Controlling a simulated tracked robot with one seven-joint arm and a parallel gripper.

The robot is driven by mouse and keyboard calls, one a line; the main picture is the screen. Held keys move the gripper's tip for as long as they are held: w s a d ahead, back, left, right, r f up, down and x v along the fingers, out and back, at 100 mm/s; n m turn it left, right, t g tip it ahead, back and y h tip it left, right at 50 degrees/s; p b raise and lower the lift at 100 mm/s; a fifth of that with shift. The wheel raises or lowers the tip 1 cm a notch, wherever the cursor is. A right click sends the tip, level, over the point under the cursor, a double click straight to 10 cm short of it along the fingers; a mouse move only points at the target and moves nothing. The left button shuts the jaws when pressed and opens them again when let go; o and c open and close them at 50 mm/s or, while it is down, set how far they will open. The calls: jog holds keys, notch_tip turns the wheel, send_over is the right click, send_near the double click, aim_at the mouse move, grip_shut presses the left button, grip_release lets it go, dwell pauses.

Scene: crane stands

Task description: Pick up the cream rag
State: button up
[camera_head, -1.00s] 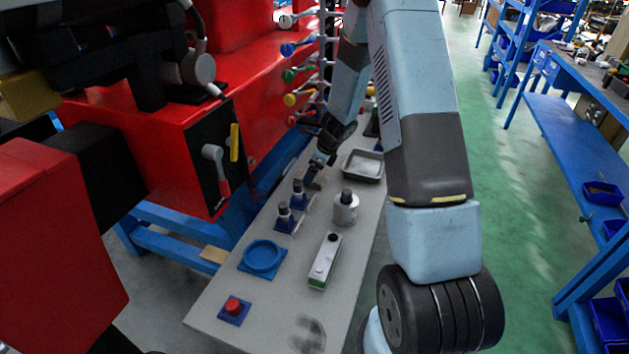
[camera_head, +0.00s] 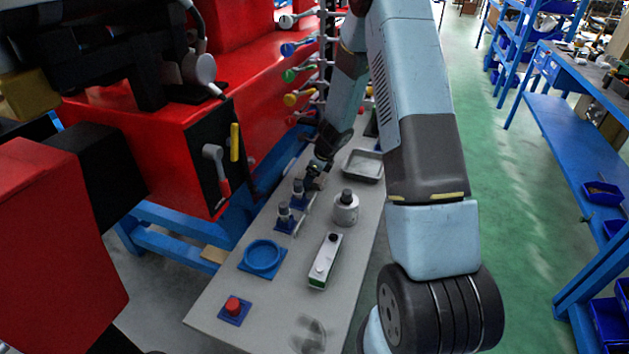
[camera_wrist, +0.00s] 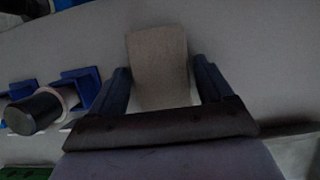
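The cream rag (camera_wrist: 158,55) is a small, flat-looking beige block in the wrist view. It lies on the grey table between the two fingers of my gripper (camera_wrist: 160,72). The fingers are spread wide, one along each side of the rag, and very near its edges. Whether they touch it is not clear. In the head view my gripper (camera_head: 316,176) is low over the table behind the blue-based bottles, and it hides most of the rag.
Two blue-based dark-topped bottles (camera_head: 284,217) stand close in front of my gripper. A white round container (camera_head: 345,208) and a grey tray (camera_head: 363,166) are to the right. A blue dish (camera_head: 263,257), a white-green box (camera_head: 325,262) and a red button (camera_head: 233,306) are nearer. The red machine borders the left.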

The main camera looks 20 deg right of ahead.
jog(key=c, duration=0.8)
jog(key=shift+r, duration=0.6)
jog(key=shift+c, duration=0.2)
notch_tip(320, 180, up, 3)
jog(key=shift+s+f, duration=0.15)
jog(key=s+r, duration=0.9)
jog(key=s, duration=0.4)
jog(key=shift+s+r, duration=0.2)
jog(key=shift+s, duration=0.2)
